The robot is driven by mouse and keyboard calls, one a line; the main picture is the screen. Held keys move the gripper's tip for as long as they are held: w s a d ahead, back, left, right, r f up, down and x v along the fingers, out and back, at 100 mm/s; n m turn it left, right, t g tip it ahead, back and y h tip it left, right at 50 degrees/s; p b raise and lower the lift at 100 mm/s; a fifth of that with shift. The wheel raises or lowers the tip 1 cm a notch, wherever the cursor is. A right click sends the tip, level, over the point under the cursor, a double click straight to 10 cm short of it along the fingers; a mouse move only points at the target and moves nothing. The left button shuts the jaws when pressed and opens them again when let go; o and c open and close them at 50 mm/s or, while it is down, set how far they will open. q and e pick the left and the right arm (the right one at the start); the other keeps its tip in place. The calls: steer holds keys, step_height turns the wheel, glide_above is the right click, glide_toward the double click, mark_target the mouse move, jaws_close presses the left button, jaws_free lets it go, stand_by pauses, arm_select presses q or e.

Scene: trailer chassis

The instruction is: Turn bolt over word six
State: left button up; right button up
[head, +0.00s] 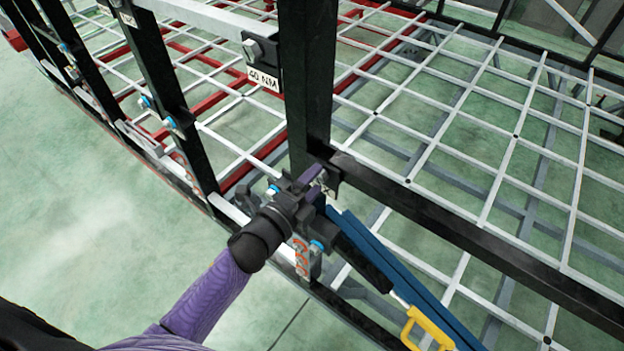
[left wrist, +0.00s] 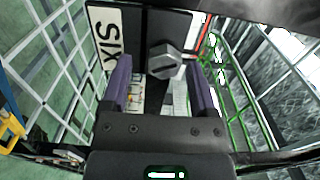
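The bolt (left wrist: 165,61) is a grey hex head on a black plate (left wrist: 140,25) in the left wrist view. The white label reading SIX (left wrist: 107,48) is on the same plate, turned sideways, to the left of the bolt. My left gripper (left wrist: 158,75) has its two purple fingers apart, with the bolt head between the tips in the picture. A gap shows on the finger's left side; I cannot tell whether either finger touches it. In the head view my left gripper (head: 312,182) is at the foot of a black post, largely hiding the plate. My right gripper is not in view.
A black post (head: 305,90) rises beside my gripper, and a black beam (head: 450,219) runs to the lower right. A 40 NM label (head: 263,78) hangs above. A blue bar (head: 385,262) and a yellow handle (head: 428,325) lie to the right. Open floor (head: 90,215) is at left.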

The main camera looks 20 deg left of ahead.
arm_select(q)
steer(key=shift+w+r, duration=0.1)
steer(key=b+v, duration=0.1)
steer(key=v, duration=0.9)
steer(key=shift+b, duration=0.3)
